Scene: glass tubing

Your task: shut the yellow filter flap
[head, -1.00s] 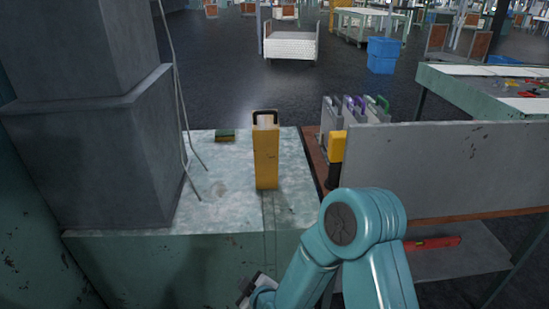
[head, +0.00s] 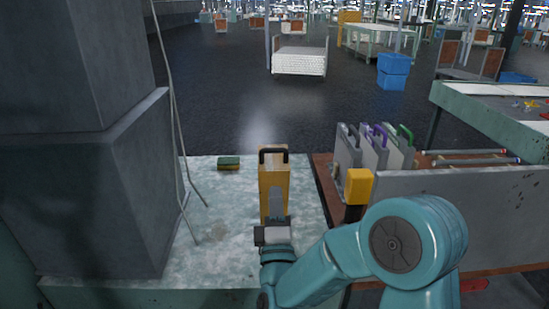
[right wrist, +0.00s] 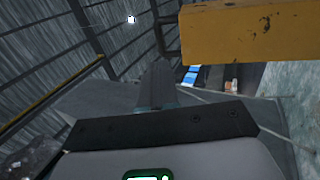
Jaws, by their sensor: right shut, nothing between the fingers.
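The yellow filter flap (head: 265,177) stands upright on the pale worktop, with a black handle at its top. My right gripper (head: 276,197) is in front of its near face, fingers pointing up and together, holding nothing. The gripper hides the flap's lower middle. I cannot tell whether the fingers touch it. In the right wrist view, a yellow bar (right wrist: 250,33), apparently part of the flap, crosses the upper right, beside the closed fingers (right wrist: 158,82). My left gripper is not in view.
A grey column (head: 80,120) and thin cables border the worktop (head: 225,215) on the left. On the right are a yellow-topped black post (head: 358,187), several grey cases (head: 372,150) with handles and a grey panel (head: 470,215).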

